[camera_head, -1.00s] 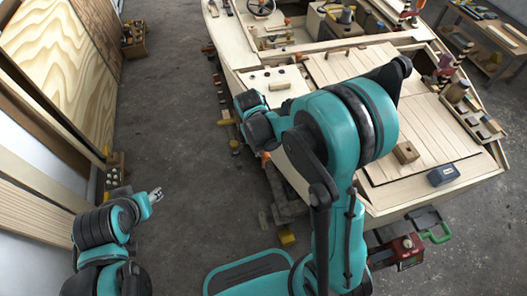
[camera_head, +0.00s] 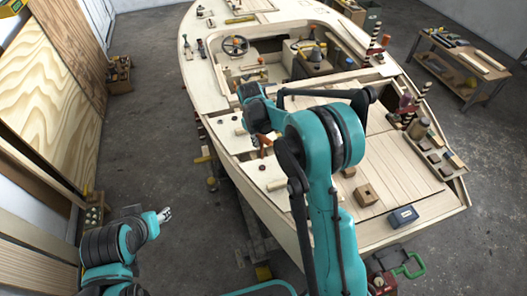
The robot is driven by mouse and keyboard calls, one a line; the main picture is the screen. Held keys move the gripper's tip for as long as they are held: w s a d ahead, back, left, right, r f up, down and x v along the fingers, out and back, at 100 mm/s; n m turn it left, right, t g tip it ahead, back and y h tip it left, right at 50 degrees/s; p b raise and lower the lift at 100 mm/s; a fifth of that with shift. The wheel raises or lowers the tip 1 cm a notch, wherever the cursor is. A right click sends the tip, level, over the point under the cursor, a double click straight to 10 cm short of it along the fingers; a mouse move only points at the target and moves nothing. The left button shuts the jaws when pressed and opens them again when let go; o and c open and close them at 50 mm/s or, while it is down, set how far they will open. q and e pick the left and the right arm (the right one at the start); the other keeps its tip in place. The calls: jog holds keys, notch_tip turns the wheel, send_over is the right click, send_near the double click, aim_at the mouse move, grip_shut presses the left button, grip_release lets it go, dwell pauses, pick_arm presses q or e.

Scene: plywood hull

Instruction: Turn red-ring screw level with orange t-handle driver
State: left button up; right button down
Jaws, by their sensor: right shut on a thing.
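My right arm reaches over the boat's near left side deck. Its gripper (camera_head: 262,141) points down there, mostly hidden behind my own wrist. It is shut on an orange thing (camera_head: 265,140), which looks like the T-handle driver; only a small part shows, just above the pale deck (camera_head: 272,172). The red-ring screw cannot be made out; small dark dots on the deck are too small to tell apart. My left gripper (camera_head: 166,214) hangs empty over the floor at the lower left, apart from the boat; its finger gap is too small to judge.
The plywood boat (camera_head: 390,235) fills the middle and right. A wooden block (camera_head: 366,194) and a dark blue box (camera_head: 403,216) lie on its rear deck. A workbench (camera_head: 465,70) stands at the right. Plywood sheets (camera_head: 50,115) lean at the left.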

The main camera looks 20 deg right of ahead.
notch_tip(320, 180, down, 6)
jog(key=b, duration=0.3)
jog(key=shift+w+r+b, duration=0.15)
jog(key=shift+r+b, duration=0.05)
jog(key=shift+b, duration=0.15)
jog(key=n, duration=0.5)
jog(key=n+b, duration=0.1)
jog(key=n, duration=0.1)
jog(key=shift+s+a+n+t+y, duration=0.3)
jog(key=shift+a+y, duration=0.1)
jog(key=shift+f+b, duration=0.15)
jog(key=shift+b, duration=0.15)
jog(key=shift+f, duration=0.4)
jog(key=shift+b, duration=0.35)
